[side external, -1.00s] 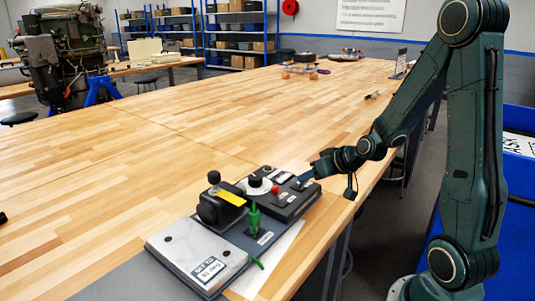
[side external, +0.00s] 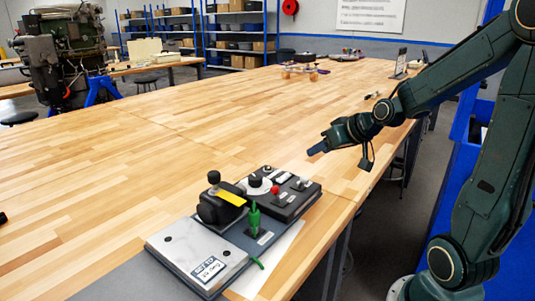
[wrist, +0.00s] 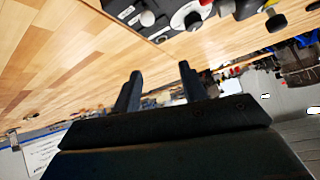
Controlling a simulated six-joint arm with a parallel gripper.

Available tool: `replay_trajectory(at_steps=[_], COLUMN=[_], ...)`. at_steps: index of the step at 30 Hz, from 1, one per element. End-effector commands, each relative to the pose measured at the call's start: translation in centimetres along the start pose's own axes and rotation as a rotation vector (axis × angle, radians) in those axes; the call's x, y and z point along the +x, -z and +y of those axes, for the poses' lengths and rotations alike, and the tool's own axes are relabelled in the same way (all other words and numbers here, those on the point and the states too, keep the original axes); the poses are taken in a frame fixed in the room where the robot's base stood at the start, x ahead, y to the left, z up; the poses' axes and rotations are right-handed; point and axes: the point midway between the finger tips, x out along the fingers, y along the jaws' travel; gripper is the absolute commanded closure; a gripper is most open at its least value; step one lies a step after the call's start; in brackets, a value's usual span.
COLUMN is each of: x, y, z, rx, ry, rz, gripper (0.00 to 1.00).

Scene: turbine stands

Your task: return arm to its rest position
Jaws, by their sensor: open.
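My gripper (side external: 318,149) hangs in the air above the wooden table, up and to the right of the control panel (side external: 290,193). It points left in the side view. In the wrist view my gripper (wrist: 160,82) shows two dark fingers apart with nothing between them. The panel has a dial, a red button and small switches, and shows at the top of the wrist view (wrist: 170,16). A black lever block with a yellow label (side external: 230,198) and a green toggle (side external: 254,221) stand beside it on the same base.
The wooden table (side external: 200,125) is mostly clear behind the panel. A grey plate with a label (side external: 198,256) lies at the front. A blue bin (side external: 458,190) stands right of the table, behind my arm. Shelves (side external: 235,35) and an engine (side external: 65,55) are far back.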

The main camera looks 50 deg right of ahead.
Motion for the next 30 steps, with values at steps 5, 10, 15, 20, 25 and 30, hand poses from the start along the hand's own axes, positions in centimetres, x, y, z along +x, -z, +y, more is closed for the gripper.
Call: replay_trajectory(at_steps=[5,10,15,20,25,30], x=[-0.2,-0.2,-0.3,-1.1,-3.1,-6.2], y=[0.2,0.2,0.2,-0.2,-1.3,-3.2], z=[0.0,0.0,-0.3,-1.9,-4.9,-8.0], rx=[0.001,0.001,-0.006,-0.037,-0.104,-0.180], ry=[0.000,0.000,0.003,0.014,0.034,0.050], rz=[-0.001,0.000,-0.005,-0.033,-0.092,-0.170], gripper=[0.57,0.57,0.57,0.57,0.57,0.57])
